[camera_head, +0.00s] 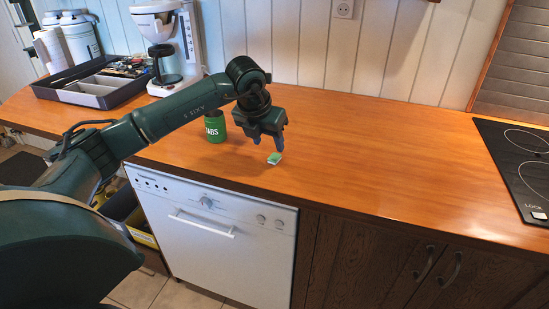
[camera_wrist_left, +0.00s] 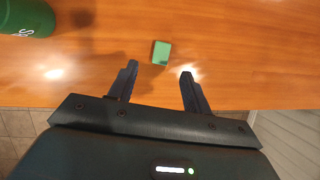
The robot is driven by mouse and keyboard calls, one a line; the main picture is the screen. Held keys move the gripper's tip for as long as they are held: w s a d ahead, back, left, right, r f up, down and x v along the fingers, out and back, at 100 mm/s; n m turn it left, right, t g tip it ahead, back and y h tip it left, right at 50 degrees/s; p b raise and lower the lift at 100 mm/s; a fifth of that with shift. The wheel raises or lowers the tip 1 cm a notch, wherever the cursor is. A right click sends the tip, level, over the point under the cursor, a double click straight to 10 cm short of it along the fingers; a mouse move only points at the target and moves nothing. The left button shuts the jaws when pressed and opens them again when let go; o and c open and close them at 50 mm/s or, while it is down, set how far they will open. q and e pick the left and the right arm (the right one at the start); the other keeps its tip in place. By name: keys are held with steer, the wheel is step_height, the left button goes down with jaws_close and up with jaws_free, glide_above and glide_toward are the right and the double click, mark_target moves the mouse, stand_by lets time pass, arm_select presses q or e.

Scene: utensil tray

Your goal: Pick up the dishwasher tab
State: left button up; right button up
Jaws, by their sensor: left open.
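The dishwasher tab (camera_head: 274,158) is a small green and white block lying on the wooden counter near its front edge. My right gripper is not in either view.
A green tabs container (camera_head: 214,128) stands on the counter (camera_head: 370,150) left of the gripper. A utensil tray (camera_head: 103,98) and a coffee machine (camera_head: 160,50) are at the back left. A cooktop (camera_head: 520,170) is at the right. The counter's middle is clear. A white dishwasher (camera_head: 205,240) is below.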

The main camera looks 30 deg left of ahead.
mark_target(274, 157)
arm_select(q)
steer(key=p+x, duration=0.1)
steer(key=x, duration=0.4)
steer(key=shift+w+d+f, duration=0.15)
steer(key=shift+f, duration=0.2)
steer(key=c, duration=1.1)
